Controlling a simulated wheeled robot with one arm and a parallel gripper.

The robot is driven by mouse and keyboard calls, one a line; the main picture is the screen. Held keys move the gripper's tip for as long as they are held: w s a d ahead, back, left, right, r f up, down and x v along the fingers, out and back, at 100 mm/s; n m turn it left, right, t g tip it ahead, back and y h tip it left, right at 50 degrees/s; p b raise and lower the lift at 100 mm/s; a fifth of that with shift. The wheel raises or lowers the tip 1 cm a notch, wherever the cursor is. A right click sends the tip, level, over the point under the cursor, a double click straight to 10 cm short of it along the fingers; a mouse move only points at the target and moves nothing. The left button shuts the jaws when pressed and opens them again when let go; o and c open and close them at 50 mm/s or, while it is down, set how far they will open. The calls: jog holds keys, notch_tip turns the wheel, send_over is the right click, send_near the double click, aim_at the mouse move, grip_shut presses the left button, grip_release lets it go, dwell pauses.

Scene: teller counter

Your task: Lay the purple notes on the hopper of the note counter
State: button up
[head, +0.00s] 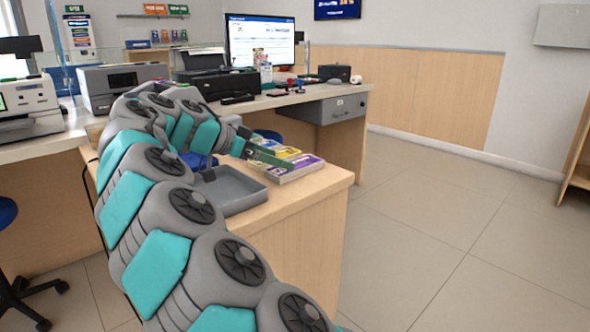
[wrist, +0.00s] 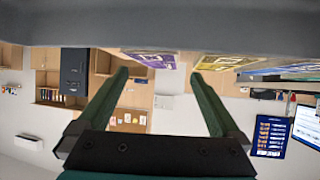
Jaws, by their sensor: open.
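The purple notes (head: 303,166) lie at the near right end of a light-grey sorting tray on the wooden counter. In the wrist view the purple notes (wrist: 150,59) show at the top, between the two fingertip lines. My gripper (head: 268,158) is beside the tray, its green fingers low and close to the notes; contact cannot be told. In the wrist view my gripper (wrist: 160,78) is open with nothing between its fingers. A white machine with a small screen (head: 28,103), which looks like the note counter, stands far left; its hopper is not clear.
Yellow notes (head: 287,153) lie beside the purple ones, with green notes beyond. An empty grey open tray (head: 232,191) sits just left of the notes. A grey machine (head: 112,88), monitor (head: 260,40) and black printer (head: 205,80) stand behind. The floor at right is clear.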

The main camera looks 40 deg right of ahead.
aim_at(296, 164)
jog(key=x, duration=0.5)
jog(key=c, duration=1.5)
jog(key=shift+r, duration=0.15)
jog(key=shift+r, duration=1.45)
jog(key=shift+d+r, duration=0.1)
jog(key=shift+r, duration=0.15)
jog(key=s+d+r, duration=0.1)
jog(key=s+d, duration=0.7)
jog(key=d, duration=0.5)
jog(key=shift+s+d+r, duration=0.15)
jog(key=shift+s+r, duration=0.05)
jog(key=shift+s, duration=0.1)
